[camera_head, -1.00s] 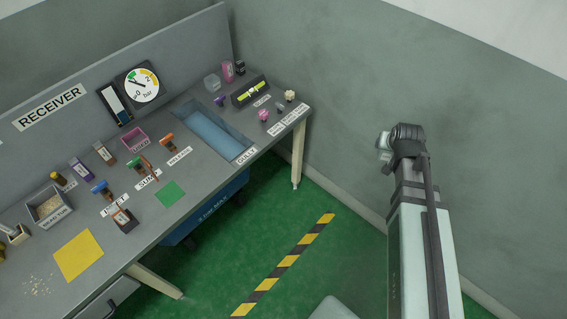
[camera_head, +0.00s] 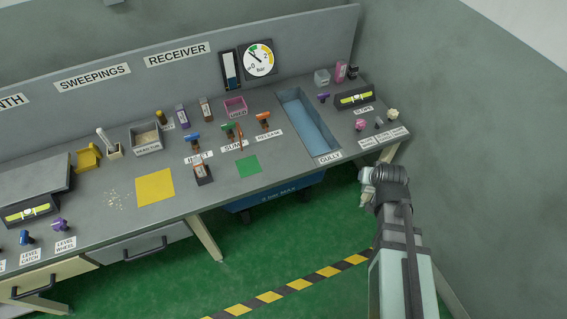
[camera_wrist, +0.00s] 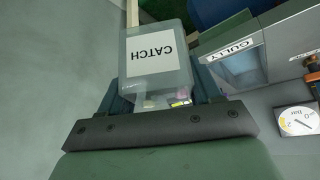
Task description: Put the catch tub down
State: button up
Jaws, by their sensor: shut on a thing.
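The catch tub (camera_wrist: 157,52) is a translucent grey box with a white CATCH label that reads upside down in the wrist view. My gripper (camera_wrist: 162,84) is shut on it, with one dark finger on each side. Small coloured bits show through the tub near the gripper's palm.
The grey bench (camera_head: 285,178) carries a blue gully (camera_head: 308,122), a yellow mat (camera_head: 155,188), a green mat (camera_head: 248,164), several coloured levers and small boxes. A blue bin (camera_head: 265,196) stands below. Green floor with a striped line (camera_head: 300,285) is open in front.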

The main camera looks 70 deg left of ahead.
jog(key=s+a+f+n+g, duration=0.1)
jog(key=s+a+n, duration=0.15)
jog(key=s, duration=0.85)
jog(key=s+a+f+n+g+y, duration=0.1)
jog(key=s+a+f+n, duration=0.15)
jog(key=s, duration=0.85)
jog(key=s+a+f+n+g, duration=0.15)
jog(key=s+a, duration=0.25)
jog(key=s, duration=0.7)
send_over(245, 158)
jog(key=d, duration=0.3)
jog(key=shift+w+a+r, duration=0.1)
jog(key=shift+a+r, duration=0.1)
jog(key=shift+r, duration=0.15)
jog(key=shift+d+f, duration=0.1)
jog(key=shift+f, duration=0.15)
jog(key=shift+f, duration=0.2)
jog(key=o, duration=1.2)
jog(key=shift+c, duration=0.2)
jog(key=shift+r, duration=0.15)
jog(key=v, duration=1.2)
